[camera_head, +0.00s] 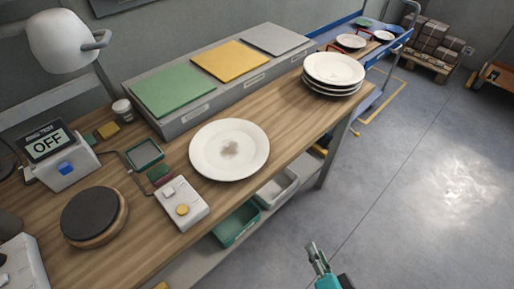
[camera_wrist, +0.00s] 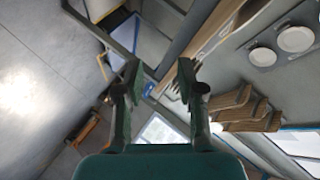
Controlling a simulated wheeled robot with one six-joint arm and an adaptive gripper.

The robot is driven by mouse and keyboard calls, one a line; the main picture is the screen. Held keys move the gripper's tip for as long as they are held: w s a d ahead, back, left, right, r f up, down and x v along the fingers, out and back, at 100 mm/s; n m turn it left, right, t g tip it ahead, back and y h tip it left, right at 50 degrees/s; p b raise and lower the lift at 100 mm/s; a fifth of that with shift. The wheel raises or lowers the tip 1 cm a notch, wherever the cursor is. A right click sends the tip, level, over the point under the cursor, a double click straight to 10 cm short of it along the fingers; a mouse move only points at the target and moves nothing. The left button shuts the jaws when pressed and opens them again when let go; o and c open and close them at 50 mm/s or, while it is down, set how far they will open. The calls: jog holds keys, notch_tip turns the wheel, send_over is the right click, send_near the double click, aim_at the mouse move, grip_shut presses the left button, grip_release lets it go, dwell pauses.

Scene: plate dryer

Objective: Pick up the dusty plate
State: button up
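The dusty plate (camera_head: 229,150) is white and round with a grey-brown smudge at its middle. It lies flat on the wooden workbench (camera_head: 150,232), near the front edge, in the head view. My gripper (camera_head: 317,257) is low in the head view, out over the floor, in front of the bench and to the right of the plate, well apart from it. In the wrist view my gripper (camera_wrist: 161,88) shows two fingers spread apart with nothing between them. The dusty plate does not clearly show in the wrist view.
A stack of white plates (camera_head: 334,72) stands at the bench's right end. Behind the dusty plate is a grey unit with green, yellow and grey panels (camera_head: 228,60). A control box (camera_head: 181,203) and a round dark pad (camera_head: 91,213) lie to its left.

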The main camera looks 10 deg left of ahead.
jog(key=w+a+r+g+y, duration=0.4)
jog(key=w+a+r+y, duration=0.2)
jog(key=w+a+r, duration=0.55)
jog(key=x, duration=1)
jog(key=shift+w+f, duration=0.25)
jog(key=shift+w, duration=0.2)
grip_shut()
jog(key=shift+r, duration=0.1)
